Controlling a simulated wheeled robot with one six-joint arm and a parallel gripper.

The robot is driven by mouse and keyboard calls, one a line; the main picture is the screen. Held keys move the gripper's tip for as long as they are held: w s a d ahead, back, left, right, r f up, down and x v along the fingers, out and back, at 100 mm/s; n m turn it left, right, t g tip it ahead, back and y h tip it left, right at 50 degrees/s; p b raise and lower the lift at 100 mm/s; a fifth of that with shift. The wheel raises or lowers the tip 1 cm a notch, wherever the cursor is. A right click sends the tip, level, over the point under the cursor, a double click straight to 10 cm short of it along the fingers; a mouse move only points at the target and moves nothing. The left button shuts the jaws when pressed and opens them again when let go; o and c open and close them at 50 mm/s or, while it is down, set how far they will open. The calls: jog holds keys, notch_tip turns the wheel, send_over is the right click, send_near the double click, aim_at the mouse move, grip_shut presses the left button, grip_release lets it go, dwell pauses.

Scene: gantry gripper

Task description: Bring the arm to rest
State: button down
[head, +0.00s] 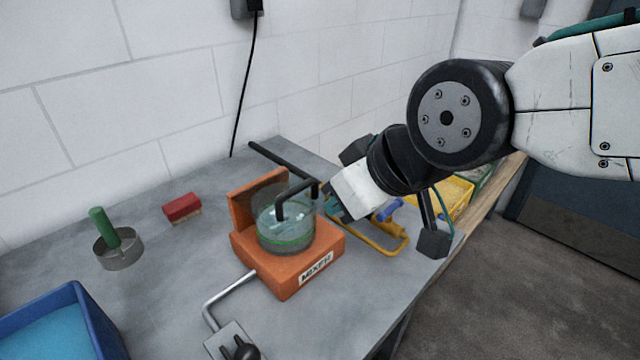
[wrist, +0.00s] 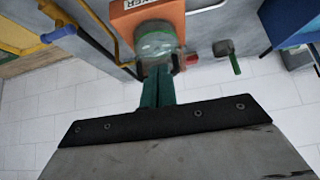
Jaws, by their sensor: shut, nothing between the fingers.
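My arm reaches in from the right in the head view. My gripper (head: 331,204) is at its lower left end, just right of the glass bowl (head: 285,222) on the orange mixer (head: 285,268). In the wrist view the teal fingers of my gripper (wrist: 158,72) are together with nothing between them. There the bowl (wrist: 156,42) and the orange mixer (wrist: 145,18) appear beyond the fingertips. I cannot tell whether the fingertips touch the bowl.
On the grey bench (head: 185,265) are a red brush (head: 182,207), a round tin (head: 120,252) with a green handle and a blue tub (head: 100,325). A yellow frame with a blue grip (head: 388,211) and a yellow tray (head: 456,194) lie right. A white wall stands behind.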

jog(key=s+d+f+m+g+h, duration=0.1)
jog(key=s+d+m, duration=0.2)
jog(key=d, duration=0.5)
jog(key=s+d+m+g+h, duration=0.1)
jog(key=s+d+m+h, duration=0.1)
jog(key=d, duration=0.6)
jog(key=s+d+f+m+g+h, duration=0.1)
jog(key=s+d+m, duration=0.3)
jog(key=d, duration=0.4)
jog(key=shift+d+f+g+h, duration=0.3)
jog(key=shift+g+h, duration=0.3)
jog(key=shift+h, duration=0.1)
jog(key=shift+s, duration=0.1)
